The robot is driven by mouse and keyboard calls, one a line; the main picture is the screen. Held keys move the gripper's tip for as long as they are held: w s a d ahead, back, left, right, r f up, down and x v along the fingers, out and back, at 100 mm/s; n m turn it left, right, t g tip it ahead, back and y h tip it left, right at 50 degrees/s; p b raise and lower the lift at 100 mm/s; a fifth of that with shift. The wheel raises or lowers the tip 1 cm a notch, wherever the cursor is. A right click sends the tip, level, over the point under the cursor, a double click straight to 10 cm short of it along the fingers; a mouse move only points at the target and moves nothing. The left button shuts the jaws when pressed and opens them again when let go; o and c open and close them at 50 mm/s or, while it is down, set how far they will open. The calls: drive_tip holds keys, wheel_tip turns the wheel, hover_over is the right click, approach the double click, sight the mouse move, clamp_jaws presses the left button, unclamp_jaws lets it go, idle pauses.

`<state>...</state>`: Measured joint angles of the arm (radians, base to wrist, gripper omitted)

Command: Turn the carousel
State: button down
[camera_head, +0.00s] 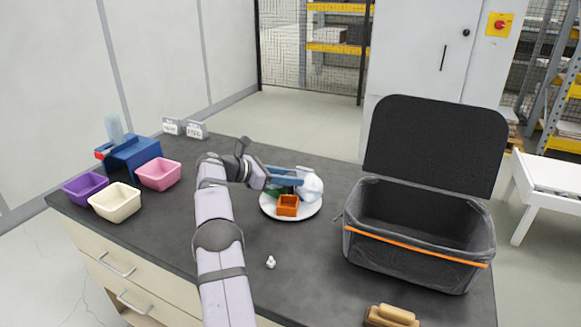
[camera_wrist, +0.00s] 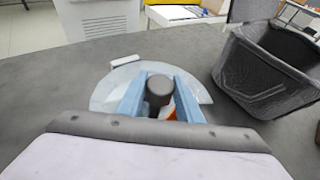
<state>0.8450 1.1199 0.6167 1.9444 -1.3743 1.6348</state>
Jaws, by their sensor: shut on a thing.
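The carousel is a round white turntable (camera_head: 268,209) on the dark worktop, right of my arm. It also shows in the wrist view (camera_wrist: 104,97) as a pale disc. An orange bin (camera_head: 288,206) stands at its near side, with a green thing partly hidden behind it and a pale rounded thing (camera_head: 311,187) at the right. My gripper (camera_head: 288,176) is over the carousel. In the wrist view its blue fingers (camera_wrist: 160,92) are on either side of a dark grey round post (camera_wrist: 159,88), shut on it. The post's lower part and the carousel's near side are hidden by the gripper.
A black open-lidded bin (camera_head: 418,235) stands right of the carousel. Purple (camera_head: 85,188), cream (camera_head: 115,202) and pink (camera_head: 158,174) bins and a blue device (camera_head: 133,155) are at left. A small white piece (camera_head: 270,262) and a wooden block (camera_head: 391,316) lie nearer.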

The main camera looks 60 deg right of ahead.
drive_tip(key=shift+d+r+p, duration=0.1)
drive_tip(key=shift+r+p, duration=0.05)
drive_tip(key=shift+p, duration=0.2)
drive_tip(key=c, duration=1.3)
unclamp_jaws()
drive_tip(key=shift+g, duration=0.3)
drive_tip(key=shift+o, duration=0.2)
drive_tip(key=b+v, duration=0.1)
drive_tip(key=v, duration=0.6)
drive_tip(key=shift+c, duration=0.6)
